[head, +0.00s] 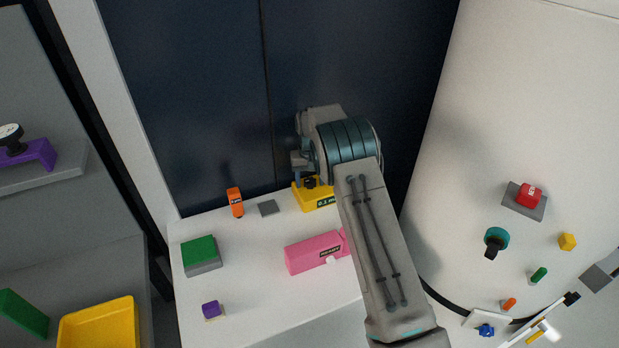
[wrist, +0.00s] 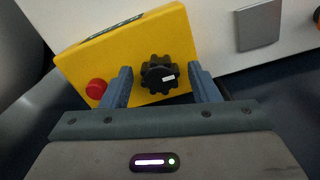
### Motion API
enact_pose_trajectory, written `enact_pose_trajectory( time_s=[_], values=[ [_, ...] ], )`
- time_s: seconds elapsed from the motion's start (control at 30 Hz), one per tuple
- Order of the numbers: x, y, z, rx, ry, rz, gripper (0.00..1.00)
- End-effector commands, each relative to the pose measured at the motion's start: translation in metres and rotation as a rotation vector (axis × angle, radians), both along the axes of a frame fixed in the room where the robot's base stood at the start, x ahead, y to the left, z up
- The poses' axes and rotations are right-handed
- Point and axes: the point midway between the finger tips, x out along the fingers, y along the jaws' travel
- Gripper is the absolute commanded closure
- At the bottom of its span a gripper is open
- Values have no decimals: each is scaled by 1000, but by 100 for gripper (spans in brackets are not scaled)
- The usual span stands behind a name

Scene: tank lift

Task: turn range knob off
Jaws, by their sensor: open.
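The range knob (wrist: 160,75) is a black, lobed knob with a white mark, on the face of a yellow box (wrist: 82,66). In the wrist view it lies between the tips of my open gripper (wrist: 163,86), one blue-grey finger on each side. I cannot tell whether the fingers touch it. In the head view the yellow box (head: 320,203) stands at the back of the white bench, partly hidden by my arm. The black knob (head: 310,182) shows at its top edge.
A red button (wrist: 96,89) sits left of the knob on the yellow box. A pink box (head: 312,252) lies in front of it. A grey plate (head: 268,208) and an orange object (head: 235,202) are to its left. A large white tank (head: 520,110) stands at the right.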

Motion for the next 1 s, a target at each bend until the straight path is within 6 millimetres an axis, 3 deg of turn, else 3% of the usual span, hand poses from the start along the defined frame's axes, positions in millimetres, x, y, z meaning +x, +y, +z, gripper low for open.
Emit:
enact_pose_trajectory(
  time_s=[0.27,0.4,0.43,0.77,1.0],
  values=[
    [0,0,-1,0,0,0,48],
    [0,0,-1,0,0,0,86],
    [0,0,-1,0,0,0,90],
    [0,0,-2,1,-1,30,89],
    [0,0,-3,2,-1,154,89]
  ],
)
